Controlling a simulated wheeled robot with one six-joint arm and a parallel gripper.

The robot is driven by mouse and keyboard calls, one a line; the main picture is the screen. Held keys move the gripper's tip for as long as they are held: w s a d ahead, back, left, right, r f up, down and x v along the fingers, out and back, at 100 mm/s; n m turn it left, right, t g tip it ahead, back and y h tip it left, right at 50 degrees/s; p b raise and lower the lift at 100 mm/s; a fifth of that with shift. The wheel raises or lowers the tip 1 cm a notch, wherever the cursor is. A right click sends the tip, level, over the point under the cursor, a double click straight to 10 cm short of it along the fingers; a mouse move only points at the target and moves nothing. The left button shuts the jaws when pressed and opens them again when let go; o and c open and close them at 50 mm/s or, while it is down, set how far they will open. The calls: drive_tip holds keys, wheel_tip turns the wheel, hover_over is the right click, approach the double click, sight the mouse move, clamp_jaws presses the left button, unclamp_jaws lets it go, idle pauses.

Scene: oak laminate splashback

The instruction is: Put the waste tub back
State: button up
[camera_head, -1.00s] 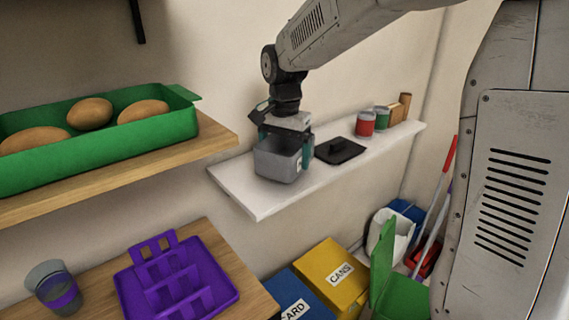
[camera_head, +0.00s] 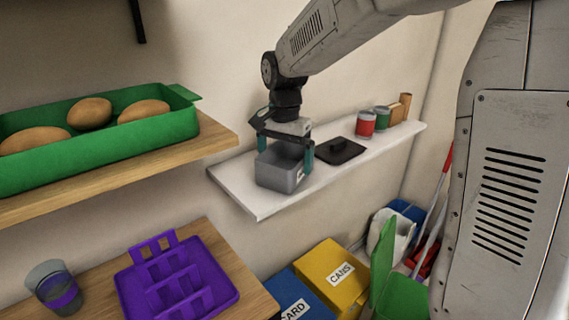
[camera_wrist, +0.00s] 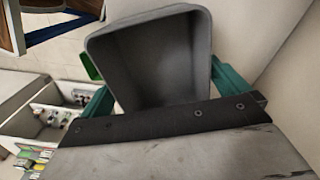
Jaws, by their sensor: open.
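The waste tub (camera_head: 280,172) is a small grey open-topped box with a pale label. It stands upright on the white wall shelf (camera_head: 250,202), near its left end. My gripper (camera_head: 286,150) is above and around it, with its teal fingers spread apart on either side of the tub. In the wrist view the tub (camera_wrist: 150,62) shows its open mouth and looks empty inside. The gripper (camera_wrist: 165,88) has a finger at each side of it there. A black lid (camera_head: 340,151) with a handle lies flat on the shelf just right of the tub.
A red can (camera_head: 366,123), a green can (camera_head: 382,117) and wooden blocks (camera_head: 401,107) stand farther right on the shelf. A green tray (camera_head: 120,143) of potatoes is on the left wooden shelf. A purple rack (camera_head: 178,282) and yellow cans bin (camera_head: 332,275) are below.

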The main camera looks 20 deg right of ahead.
wheel_tip(320, 180, up, 10)
drive_tip(key=s+d+f+n, duration=0.1)
drive_tip(key=s+f+n, duration=0.1)
drive_tip(key=s, duration=0.8)
drive_tip(key=s+d+f+n+t, duration=0.1)
drive_tip(key=s+n, duration=0.3)
drive_tip(key=s, duration=0.6)
drive_tip(key=s+d+f+n, duration=0.1)
drive_tip(key=s+f+n, duration=0.2)
drive_tip(key=s, duration=0.6)
drive_tip(key=shift+s+d+n, duration=0.2)
drive_tip(key=shift+s+n, duration=0.2)
drive_tip(key=shift+n, duration=0.1)
